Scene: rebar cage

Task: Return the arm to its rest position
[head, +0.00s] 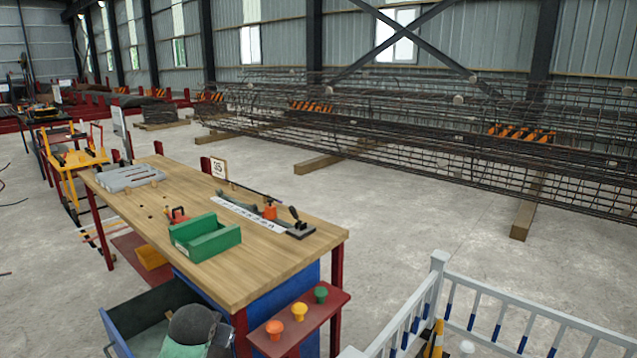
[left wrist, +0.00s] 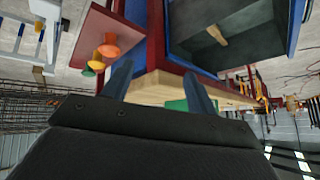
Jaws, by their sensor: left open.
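My left gripper (left wrist: 157,68) shows in the left wrist view with its two dark fingers spread apart. Nothing is between them. Beyond the fingers are the front edge of the wooden workbench (left wrist: 150,88) and its red frame. In the head view the fingers cannot be made out; a dark rounded part at the bottom, in front of the bench, looks like my left arm. The workbench top (head: 285,275) runs across the middle of the head view. My right gripper is in neither view.
A green bin (head: 206,240) and grey tray (head: 128,178) sit on the bench. An open blue drawer (head: 125,325) and a red shelf (head: 330,300) with coloured knobs jut out in front. A white railing (head: 485,290) stands right. Rebar cages (head: 420,130) lie behind, past open floor.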

